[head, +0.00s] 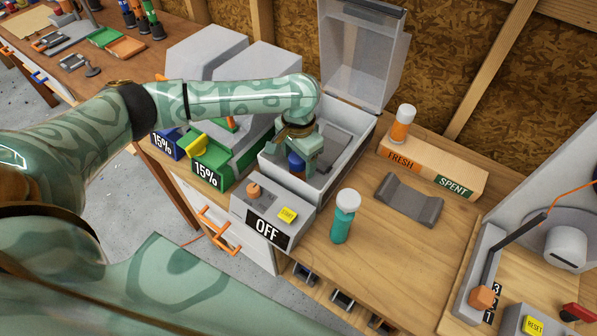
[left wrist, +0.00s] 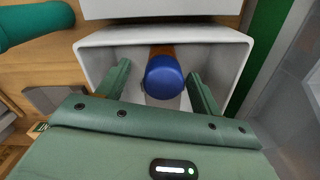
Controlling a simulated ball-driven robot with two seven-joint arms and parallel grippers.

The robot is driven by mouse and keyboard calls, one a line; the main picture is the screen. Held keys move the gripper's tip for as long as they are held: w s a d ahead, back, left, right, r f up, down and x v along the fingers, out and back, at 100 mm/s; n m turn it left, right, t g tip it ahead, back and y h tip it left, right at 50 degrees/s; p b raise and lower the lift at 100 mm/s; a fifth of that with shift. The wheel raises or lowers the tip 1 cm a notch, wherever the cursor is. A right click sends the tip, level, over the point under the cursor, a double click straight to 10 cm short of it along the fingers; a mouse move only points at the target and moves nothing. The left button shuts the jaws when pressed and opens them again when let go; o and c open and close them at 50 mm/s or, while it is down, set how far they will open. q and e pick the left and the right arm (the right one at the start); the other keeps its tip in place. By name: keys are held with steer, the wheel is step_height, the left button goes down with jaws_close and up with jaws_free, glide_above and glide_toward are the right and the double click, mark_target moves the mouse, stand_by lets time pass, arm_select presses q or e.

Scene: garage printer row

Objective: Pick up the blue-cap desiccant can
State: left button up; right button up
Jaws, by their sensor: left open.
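The blue-cap desiccant can (head: 295,164) stands inside an open grey-white box (head: 345,172). In the left wrist view its blue cap (left wrist: 165,78) faces the camera, with a bit of orange-brown body behind it. My left gripper (head: 304,160) reaches down into the box from above. In the left wrist view its two green fingers (left wrist: 161,82) are open on either side of the cap, with a visible gap at each side. The lower part of the can is hidden. My right gripper is not in view.
The box's clear lid (head: 362,55) stands raised behind it. A control unit marked OFF (head: 268,215) sits in front. A teal can with a white cap (head: 344,217) stands to the right, near a grey cradle (head: 410,200).

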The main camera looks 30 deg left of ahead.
arm_select(q)
steer(key=f+b, duration=0.1)
steer(key=f, duration=0.1)
steer(key=f+b, duration=0.1)
steer(key=f, duration=0.2)
steer(key=shift+w+a+f+b, duration=0.15)
steer(key=shift+a+b, duration=0.05)
steer(key=shift+b, duration=0.1)
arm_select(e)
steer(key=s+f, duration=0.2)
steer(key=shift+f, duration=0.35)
arm_select(q)
steer(key=shift+c, duration=0.4)
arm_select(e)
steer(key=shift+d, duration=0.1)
arm_select(q)
steer(key=c, duration=1.2)
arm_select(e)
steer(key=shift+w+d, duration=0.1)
arm_select(q)
steer(key=shift+o, duration=0.2)
